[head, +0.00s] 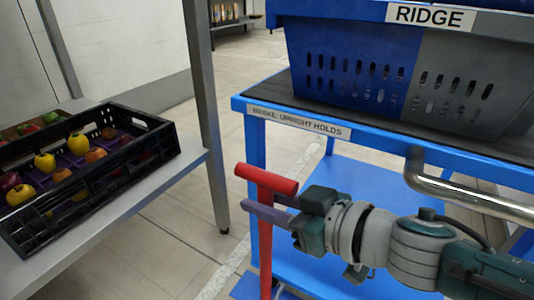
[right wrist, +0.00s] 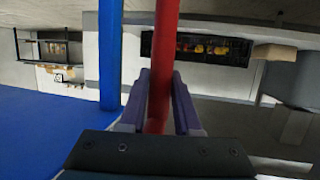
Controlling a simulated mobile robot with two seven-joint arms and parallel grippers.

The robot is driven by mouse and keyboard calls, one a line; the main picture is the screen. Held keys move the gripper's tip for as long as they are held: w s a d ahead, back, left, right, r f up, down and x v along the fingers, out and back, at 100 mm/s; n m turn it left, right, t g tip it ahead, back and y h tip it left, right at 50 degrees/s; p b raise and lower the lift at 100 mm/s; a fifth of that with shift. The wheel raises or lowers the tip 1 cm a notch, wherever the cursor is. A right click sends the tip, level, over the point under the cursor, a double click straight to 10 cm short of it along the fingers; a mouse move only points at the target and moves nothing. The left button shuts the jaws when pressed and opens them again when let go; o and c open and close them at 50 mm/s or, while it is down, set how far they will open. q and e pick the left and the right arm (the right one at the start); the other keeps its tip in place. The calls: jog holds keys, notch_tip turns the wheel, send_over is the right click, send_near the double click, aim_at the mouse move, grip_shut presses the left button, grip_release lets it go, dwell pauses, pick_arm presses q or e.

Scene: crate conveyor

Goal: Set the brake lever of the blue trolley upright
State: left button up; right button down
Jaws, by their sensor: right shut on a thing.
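The blue trolley (head: 243,104) stands at the right in the head view, with a label on its edge reading "BRAKE: UPRIGHT HOLDS". Its red brake lever (head: 265,225) rises beside the trolley's near left corner post and has a red crossbar on top. My right gripper (head: 262,212) is shut on the lever's shaft just below the crossbar. In the right wrist view the red shaft (right wrist: 165,60) runs between the two purple fingers (right wrist: 160,105). The lever looks close to upright; I cannot tell its exact angle. Its foot is cut off by the frame. My left gripper is not in view.
A blue and grey crate (head: 345,75) sits on the trolley's top, under a "RIDGE" sign (head: 430,16). A metal handle (head: 470,198) juts out above my right arm. At the left, a black crate of fruit (head: 150,165) stands on a grey bench (head: 130,205). Floor is clear between.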

jog(key=c, duration=1)
grip_release()
jog(key=shift+a, duration=0.1)
jog(key=o, duration=0.4)
jog(key=shift+w+a, duration=0.15)
jog(key=shift+a, duration=0.05)
jog(key=shift+d, duration=0.1)
jog(key=p+v, duration=0.6)
jog(key=v, duration=0.4)
